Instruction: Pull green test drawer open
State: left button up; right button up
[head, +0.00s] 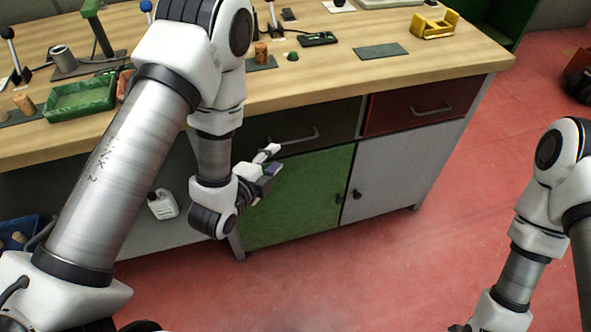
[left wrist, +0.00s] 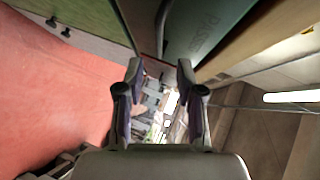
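The dark green drawer (head: 335,118) is in the bench front, left of a red drawer, and looks shut. Its metal bar handle (head: 303,139) runs across its front. My left gripper (head: 272,158) is just left of and below that handle in the head view; whether it touches cannot be told. In the left wrist view the two fingers (left wrist: 160,68) stand apart with nothing clearly held between them. A green panel with lettering (left wrist: 207,28) lies beyond the fingertips there. My right arm is at the right edge, its gripper cut off.
The red drawer (head: 420,104) has its own handle. Below are a green door (head: 300,195) and a grey door (head: 398,165). The wooden benchtop (head: 340,75) carries a green tray (head: 80,97) and a yellow holder (head: 435,25). The red floor (head: 480,200) in front is clear.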

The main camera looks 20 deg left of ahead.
aim_at(293, 144)
pick_arm(q)
jog(key=shift+m+t+h, duration=0.4)
jog(key=shift+m+t, duration=0.2)
jog(key=shift+t, duration=0.1)
jog(key=b+x, duration=0.1)
jog(key=x, duration=0.2)
jog(key=f+b+x, duration=0.1)
jog(key=x, duration=0.2)
jog(key=b+x, duration=0.1)
jog(key=x, duration=0.3)
jog(key=shift+s+d+f, duration=0.1)
jog(key=shift+d+f, duration=0.1)
grip_shut()
pick_arm(e)
notch_tip(293, 144, down, 7)
jog(key=shift+r, duration=0.15)
